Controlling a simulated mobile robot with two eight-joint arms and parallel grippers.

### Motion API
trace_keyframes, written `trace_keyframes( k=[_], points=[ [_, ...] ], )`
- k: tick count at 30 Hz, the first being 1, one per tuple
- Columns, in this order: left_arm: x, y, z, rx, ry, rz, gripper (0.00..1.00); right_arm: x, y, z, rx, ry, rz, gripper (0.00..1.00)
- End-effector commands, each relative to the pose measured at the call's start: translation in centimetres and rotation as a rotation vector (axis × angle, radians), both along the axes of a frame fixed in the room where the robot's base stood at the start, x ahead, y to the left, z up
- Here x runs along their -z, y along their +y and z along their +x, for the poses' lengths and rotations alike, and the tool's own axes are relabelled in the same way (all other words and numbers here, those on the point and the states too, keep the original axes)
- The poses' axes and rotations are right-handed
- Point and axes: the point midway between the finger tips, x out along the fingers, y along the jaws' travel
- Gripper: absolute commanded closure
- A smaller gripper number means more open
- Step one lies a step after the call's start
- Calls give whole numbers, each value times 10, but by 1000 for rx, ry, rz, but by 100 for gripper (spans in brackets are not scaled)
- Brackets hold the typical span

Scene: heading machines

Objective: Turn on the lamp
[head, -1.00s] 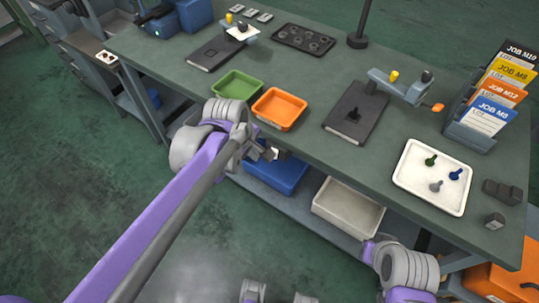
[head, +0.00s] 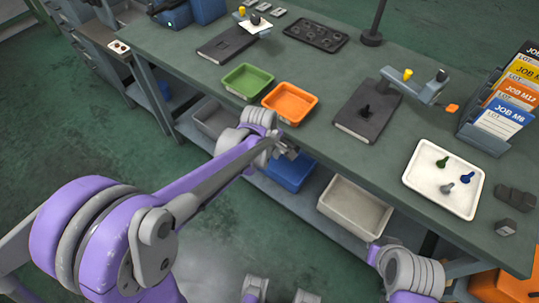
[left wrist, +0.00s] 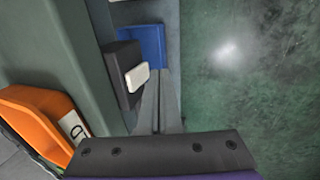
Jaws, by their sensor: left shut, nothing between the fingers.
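A thin dark upright pole on a round black base (head: 371,38) stands at the back of the workbench; it may be the lamp's stand, but its top is cut off by the frame, so no lamp head shows. A small pale box with dark round buttons (head: 118,47) is at the bench's left end; I cannot tell whether it is a lamp switch. My left gripper (head: 289,152) is shut and empty at the bench's front edge, by the orange tray.
A blue bin (head: 290,172) and a beige bin (head: 355,207) sit below.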

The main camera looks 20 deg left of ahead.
Motion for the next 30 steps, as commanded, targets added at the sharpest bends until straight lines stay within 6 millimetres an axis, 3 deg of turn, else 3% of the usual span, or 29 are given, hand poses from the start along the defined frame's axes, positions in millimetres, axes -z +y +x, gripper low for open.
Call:
trace_keyframes(
  k=[14,18,30],
  points=[
    [1,-3,8,0,-2,-1,100,0,0,0,0,0,0,100],
    [7,-4,10,-1,-71,-27,100,8,0,-1,0,3,0,100],
    [-2,-5,12,1,-64,-24,100,1,0,0,0,0,0,100]
  ],
)
